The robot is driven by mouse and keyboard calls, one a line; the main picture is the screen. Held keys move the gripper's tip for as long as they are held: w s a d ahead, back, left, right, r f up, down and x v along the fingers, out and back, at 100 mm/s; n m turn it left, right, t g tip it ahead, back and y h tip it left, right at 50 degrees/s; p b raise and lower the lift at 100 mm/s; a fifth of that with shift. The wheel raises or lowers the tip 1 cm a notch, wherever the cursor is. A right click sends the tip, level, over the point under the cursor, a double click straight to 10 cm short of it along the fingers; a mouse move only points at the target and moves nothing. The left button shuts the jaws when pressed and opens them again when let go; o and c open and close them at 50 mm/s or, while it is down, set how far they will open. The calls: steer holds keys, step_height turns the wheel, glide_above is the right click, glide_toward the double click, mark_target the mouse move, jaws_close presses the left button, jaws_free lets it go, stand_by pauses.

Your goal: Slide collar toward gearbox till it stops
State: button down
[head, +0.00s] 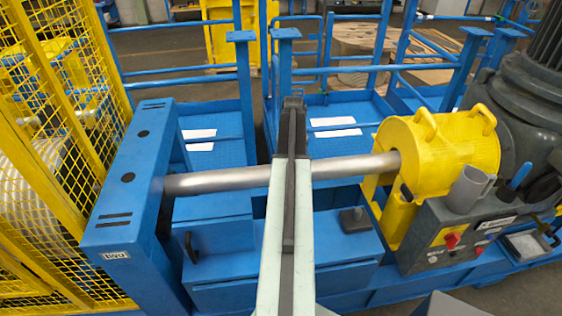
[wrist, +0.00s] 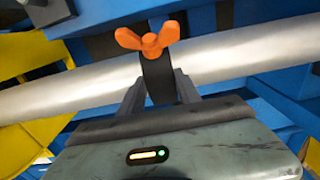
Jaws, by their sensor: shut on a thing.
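A bare metal shaft (head: 225,180) runs across the head view; it also crosses the wrist view (wrist: 230,58). The collar (wrist: 157,80) is a dark band at the shaft with an orange wing screw (wrist: 148,40) on it. My gripper (wrist: 160,88) is shut on the collar, one finger on each side. In the head view my gripper (head: 292,130) is at mid-shaft, and I cannot make out the collar there. The grey gearbox and motor unit (head: 530,105) stands at the right, behind a yellow guard (head: 455,140) where the shaft ends.
A blue housing (head: 130,190) takes the shaft's left end. A yellow mesh cage (head: 50,110) stands far left. A grey control box with a red knob (head: 452,241) and a grey cup (head: 470,187) are at the right. The shaft looks clear on both sides of my gripper.

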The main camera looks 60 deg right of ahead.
steer(key=shift+s+d, duration=0.2)
steer(key=c, duration=0.8)
jaws_free()
steer(key=shift+c, duration=0.2)
steer(key=shift+r, duration=0.1)
step_height(320, 180, up, 8)
steer(key=p, duration=0.8)
steer(key=shift+f, duration=0.2)
